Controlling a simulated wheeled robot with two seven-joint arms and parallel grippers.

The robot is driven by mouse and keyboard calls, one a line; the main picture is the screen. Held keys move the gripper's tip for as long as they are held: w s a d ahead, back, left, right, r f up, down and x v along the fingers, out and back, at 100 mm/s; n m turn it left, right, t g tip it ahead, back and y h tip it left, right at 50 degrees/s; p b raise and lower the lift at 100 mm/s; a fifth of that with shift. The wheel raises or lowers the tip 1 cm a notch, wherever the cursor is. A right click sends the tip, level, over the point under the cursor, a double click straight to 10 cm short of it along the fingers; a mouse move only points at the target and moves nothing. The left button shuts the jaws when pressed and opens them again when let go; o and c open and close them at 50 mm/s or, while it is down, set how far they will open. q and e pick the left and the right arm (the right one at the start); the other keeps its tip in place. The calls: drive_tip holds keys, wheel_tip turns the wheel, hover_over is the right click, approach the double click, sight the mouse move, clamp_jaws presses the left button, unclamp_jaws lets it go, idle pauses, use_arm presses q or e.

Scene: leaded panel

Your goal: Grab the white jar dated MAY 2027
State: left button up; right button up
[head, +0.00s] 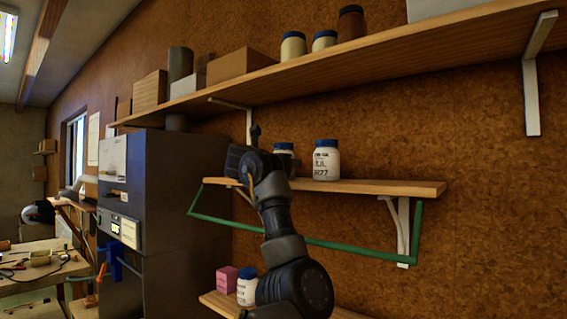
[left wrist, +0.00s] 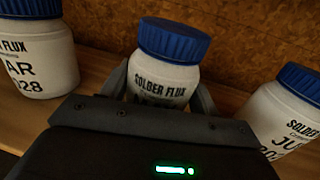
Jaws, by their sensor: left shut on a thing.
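In the left wrist view a white jar with a blue lid (left wrist: 170,45), labelled SOLDER FLUX, stands between the fingers of my left gripper (left wrist: 160,92), which is shut on it. Its date line is mostly hidden by the gripper body and cannot be read. In the head view my left gripper (head: 248,158) is at the middle shelf, seen from behind. A partly hidden blue-lidded jar (head: 284,147) shows just right of it, probably the held one. Whether the held jar touches the shelf cannot be told. My right gripper is not in view.
A MAR 2028 jar (left wrist: 38,55) and a JUL jar (left wrist: 285,118) flank the held jar; the latter is JUL 2027 in the head view (head: 326,162). The upper shelf (head: 400,52) overhangs. A green bar (head: 330,244) runs below the middle shelf (head: 390,187). A grey cabinet (head: 180,180) stands left.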

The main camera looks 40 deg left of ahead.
use_arm(q)
drive_tip(key=shift+r, duration=0.15)
drive_tip(key=shift+r, duration=0.25)
wheel_tip(320, 180, up, 2)
drive_tip(key=shift+r+b, duration=0.2)
drive_tip(key=shift+b, duration=0.35)
drive_tip(key=s+d+r+b, duration=0.1)
drive_tip(key=s+r+b, duration=0.6)
drive_tip(key=s+r, duration=0.3)
drive_tip(key=s, duration=0.4)
